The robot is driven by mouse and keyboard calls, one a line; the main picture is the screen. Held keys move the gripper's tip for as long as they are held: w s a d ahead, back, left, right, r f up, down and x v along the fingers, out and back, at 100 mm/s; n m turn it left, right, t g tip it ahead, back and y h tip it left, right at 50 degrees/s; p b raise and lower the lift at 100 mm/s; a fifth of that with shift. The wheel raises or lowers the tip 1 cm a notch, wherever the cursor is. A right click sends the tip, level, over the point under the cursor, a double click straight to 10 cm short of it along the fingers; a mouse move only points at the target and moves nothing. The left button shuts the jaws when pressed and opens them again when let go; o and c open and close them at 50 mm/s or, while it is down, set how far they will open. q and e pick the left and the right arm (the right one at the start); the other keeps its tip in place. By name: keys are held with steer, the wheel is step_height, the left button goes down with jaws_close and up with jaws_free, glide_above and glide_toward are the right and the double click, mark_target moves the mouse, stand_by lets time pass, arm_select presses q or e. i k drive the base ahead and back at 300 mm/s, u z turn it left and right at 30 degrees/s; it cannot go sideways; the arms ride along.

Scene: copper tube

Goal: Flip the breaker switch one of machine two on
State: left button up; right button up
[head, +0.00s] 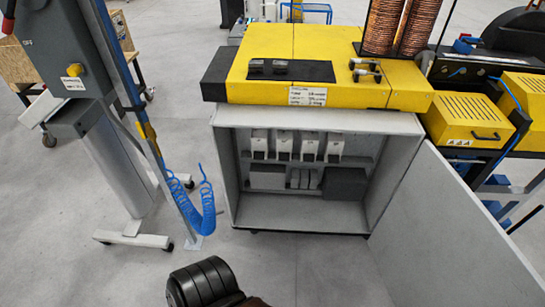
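An open grey cabinet (299,211) stands under a yellow machine top (297,42). Inside, an upper row holds several white and black breaker-like units, with the leftmost unit (259,140) near the cabinet's left wall. Below them are a few smaller grey units (304,178) between a grey box (267,177) and a dark box (344,184). The switch positions are too small to tell. A label (307,96) on the machine's front is too small to read. Neither of my grippers is in view.
The cabinet door (447,228) stands open to the right. On the left are a grey column stand (122,165) and a pole with a coiled blue hose (205,208). A black ribbed object (202,284) shows at the bottom. Floor in front of the cabinet is clear.

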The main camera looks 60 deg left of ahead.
mark_target(258, 155)
steer(key=u, duration=0.55)
steer(key=i, duration=0.85)
steer(key=u, duration=0.85)
